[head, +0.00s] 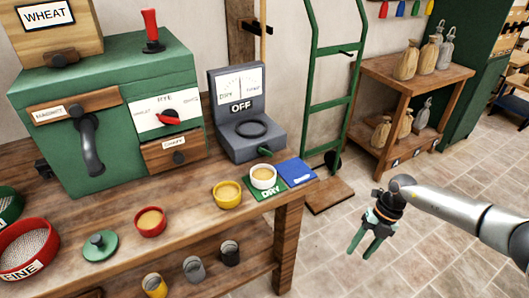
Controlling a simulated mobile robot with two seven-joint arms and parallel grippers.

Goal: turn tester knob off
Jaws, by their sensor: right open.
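The grey tester (262,140) stands at the back right of the wooden bench, with a damp-to-dry style needle dial (240,84) on its upright panel. A label reading OFF is under the dial, and a dark ring sits on its lower body. A small green knob or lever (265,152) sticks out at its front right; its exact setting is too small to tell. My right gripper (363,247) hangs open and empty over the floor, right of the bench and apart from the tester. My left gripper is not in view.
A green mill (60,155) with a red selector knob (168,118) stands left of the tester. A white cup (263,177) sits on a green DRY card beside a blue card (296,172). Yellow (227,194) and red (150,221) bowls stand nearby. A green hand truck (333,104) stands behind.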

